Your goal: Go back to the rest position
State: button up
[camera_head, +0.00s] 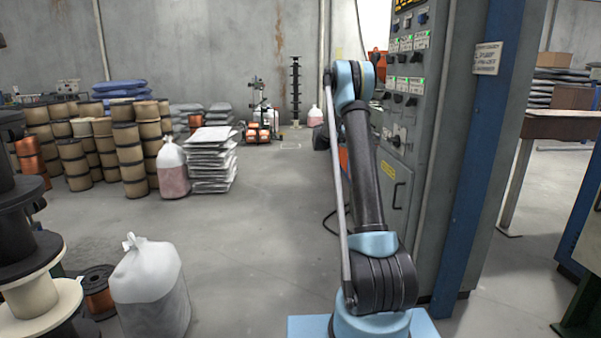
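My arm rises from its light blue base at the bottom right of the middle in the head view. Its black upper link stands nearly upright, and its light blue elbow is at the top, in front of the grey control cabinet (402,175). The rest of the arm past the elbow is hidden behind it or too small to tell. My gripper does not show, so I cannot see whether it holds anything.
The cabinet stands close on the arm's right, with a blue post (470,170) beside it. Black and white spools (30,250) and a white bag (148,285) stand at the left. Stacked spools (130,160) are farther back. The middle floor (265,230) is clear.

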jog(key=s+a+r+y, duration=0.1)
jog(key=s+a+y, duration=0.25)
jog(key=s, duration=1.25)
jog(key=s+a+y, duration=0.2)
jog(key=s+y, duration=0.3)
jog(key=s, duration=1.1)
jog(key=s+a+f+y, duration=0.2)
jog(key=s+a+f, duration=0.3)
jog(key=s, duration=0.4)
jog(key=s+a+f+t+y, duration=0.1)
jog(key=s+a+f+y, duration=0.2)
jog(key=s, duration=0.7)
jog(key=s+a+f+y, duration=0.3)
jog(key=s+a+f, duration=0.4)
jog(key=s+f, duration=0.2)
jog(key=shift+s+f, duration=0.2)
jog(key=shift+s, duration=0.35)
jog(key=shift+c, duration=0.6)
